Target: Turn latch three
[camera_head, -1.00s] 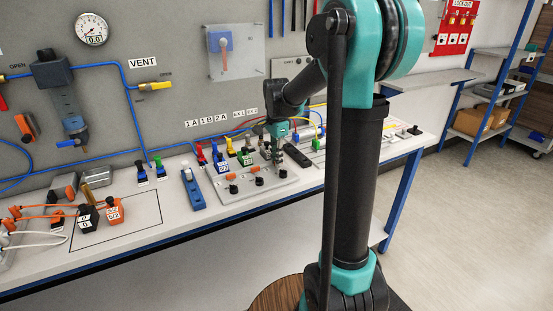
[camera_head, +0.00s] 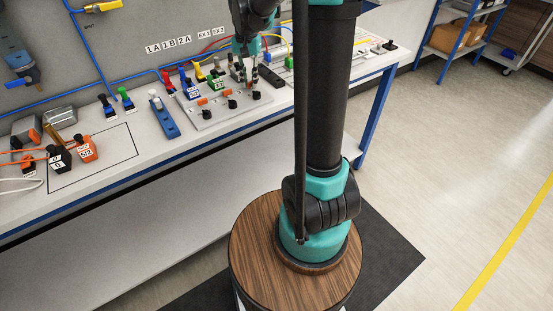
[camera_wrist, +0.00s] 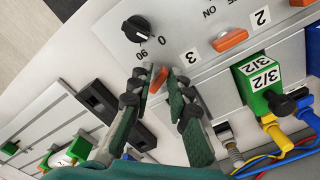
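Latch three, a small orange bar (camera_wrist: 158,79), sits beside the label 3 in the wrist view, on a light grey panel (camera_wrist: 185,25) that also shows in the head view (camera_head: 212,117). My gripper (camera_wrist: 163,75) is over it, with a dark fingertip on either side of the bar. The fingers are apart; whether they touch the bar cannot be told. A black knob (camera_wrist: 136,29) with marks 0 and 90 is near the fingertips. In the head view my gripper (camera_head: 247,78) is at the panel's right end and hides latch three.
Another orange latch (camera_wrist: 231,39) lies up and right of label 3. A green 3/2 valve (camera_wrist: 262,80) with yellow and blue hoses stands close to the fingers. A black slotted part (camera_wrist: 105,105) is left. A blue bar (camera_head: 164,117) lies left of the panel on the bench.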

